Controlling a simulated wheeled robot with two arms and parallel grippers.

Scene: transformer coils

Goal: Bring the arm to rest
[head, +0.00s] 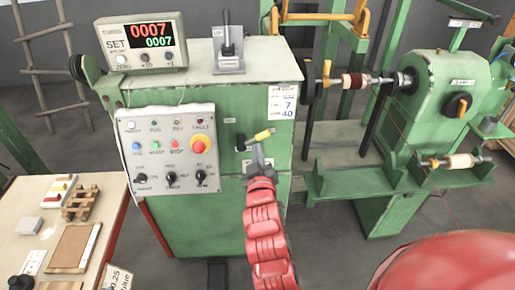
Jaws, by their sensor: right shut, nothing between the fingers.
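My right arm, in red segments, reaches up from the bottom of the head view. Its grey gripper (257,152) is shut and empty, in front of the green machine cabinet (215,235). The gripper's tip is just below a lever with a yellow handle (264,134) on the cabinet front. I cannot tell whether it touches the lever. My left gripper is out of view.
A control panel (168,150) with buttons and knobs is left of the gripper. A counter display (143,42) stands on top. The winding machine (440,95) with a coil (357,81) is at right. A table (105,200) with small parts is at left.

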